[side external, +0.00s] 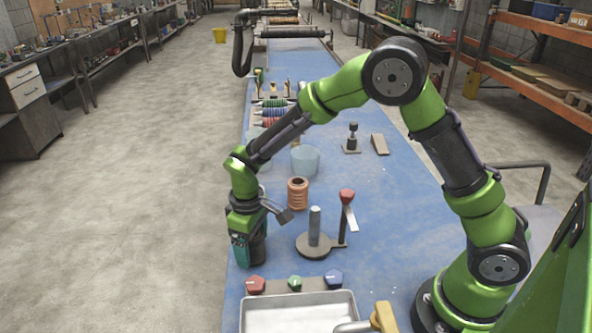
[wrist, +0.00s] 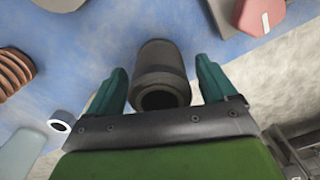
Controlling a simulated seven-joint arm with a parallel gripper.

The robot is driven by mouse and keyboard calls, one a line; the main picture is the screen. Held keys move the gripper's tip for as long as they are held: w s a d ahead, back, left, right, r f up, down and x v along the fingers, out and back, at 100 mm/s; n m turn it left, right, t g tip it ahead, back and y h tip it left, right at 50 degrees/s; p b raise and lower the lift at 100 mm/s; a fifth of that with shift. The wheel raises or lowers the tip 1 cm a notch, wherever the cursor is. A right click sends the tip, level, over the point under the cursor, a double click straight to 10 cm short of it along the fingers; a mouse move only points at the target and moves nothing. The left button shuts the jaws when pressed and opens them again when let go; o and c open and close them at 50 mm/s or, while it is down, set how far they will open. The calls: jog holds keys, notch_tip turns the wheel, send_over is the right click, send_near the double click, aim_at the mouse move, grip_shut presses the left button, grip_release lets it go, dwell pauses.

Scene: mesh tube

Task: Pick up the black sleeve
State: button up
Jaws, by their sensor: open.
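The black sleeve (wrist: 160,62) is a dark hollow cylinder near the left edge of the blue table. In the wrist view it sits between the two teal fingers of my gripper (wrist: 160,85), with a gap showing on each side. My gripper is open and around the sleeve. In the side external view my gripper (side external: 246,252) points down at the table edge, and the sleeve (side external: 259,249) shows only partly beside the fingers.
An orange ribbed sleeve (side external: 298,193) stands behind my gripper. A grey post on a round base (side external: 314,246) with a red-knobbed lever (side external: 347,197) is to the right. Red, green and blue knobs (side external: 294,284) and a metal tray (side external: 299,315) lie in front.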

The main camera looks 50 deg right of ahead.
jog(key=c, duration=1.1)
jog(key=shift+r, duration=0.1)
